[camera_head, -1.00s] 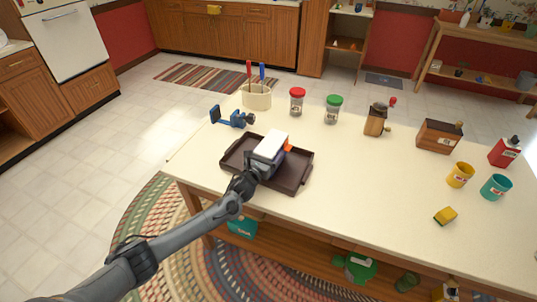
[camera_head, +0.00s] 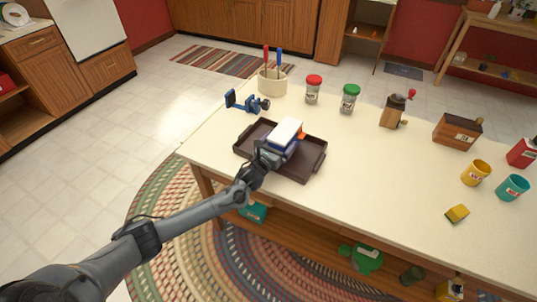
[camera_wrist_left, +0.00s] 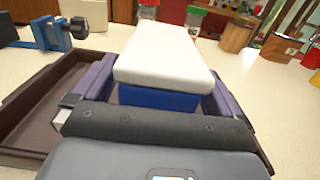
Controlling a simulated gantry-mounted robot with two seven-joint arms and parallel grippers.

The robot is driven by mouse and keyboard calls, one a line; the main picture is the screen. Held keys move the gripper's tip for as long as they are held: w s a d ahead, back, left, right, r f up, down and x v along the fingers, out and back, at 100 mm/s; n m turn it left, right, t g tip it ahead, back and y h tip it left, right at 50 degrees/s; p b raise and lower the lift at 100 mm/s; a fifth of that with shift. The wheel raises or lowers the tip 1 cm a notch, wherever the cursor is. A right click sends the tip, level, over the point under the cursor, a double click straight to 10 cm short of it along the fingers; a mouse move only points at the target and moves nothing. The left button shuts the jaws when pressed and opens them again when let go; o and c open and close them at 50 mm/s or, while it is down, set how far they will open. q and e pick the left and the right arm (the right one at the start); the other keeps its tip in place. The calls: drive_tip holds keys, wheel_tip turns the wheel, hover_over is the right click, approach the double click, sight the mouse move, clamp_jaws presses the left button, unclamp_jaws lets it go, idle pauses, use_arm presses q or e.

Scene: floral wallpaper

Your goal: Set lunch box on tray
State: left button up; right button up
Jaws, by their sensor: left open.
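The lunch box (camera_head: 286,132) has a white lid and a blue body. It sits within the dark brown tray (camera_head: 311,155) on the table. In the left wrist view the lunch box (camera_wrist_left: 165,55) stands between my left gripper's two fingers, and the tray's left part (camera_wrist_left: 40,95) shows beside it. My left gripper (camera_head: 270,154) is open around the near end of the lunch box, low over the tray. Whether the fingers touch its sides is hard to tell. The underside of the lunch box is hidden. My right gripper is not in view.
A blue vise (camera_head: 247,102) and a utensil holder (camera_head: 272,82) stand behind the tray. Red-lidded (camera_head: 313,90) and green-lidded (camera_head: 349,99) jars, a grinder (camera_head: 394,110) and a wooden box (camera_head: 457,131) stand farther right. The table right of the tray is clear up to the yellow sponge (camera_head: 457,213).

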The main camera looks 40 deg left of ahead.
use_arm(q)
drive_tip(key=s, duration=0.3)
drive_tip(key=s+d+p, duration=0.1)
drive_tip(key=s, duration=0.2)
drive_tip(key=s+d+p, duration=0.1)
drive_tip(key=s, duration=0.2)
drive_tip(key=shift+s, duration=0.35)
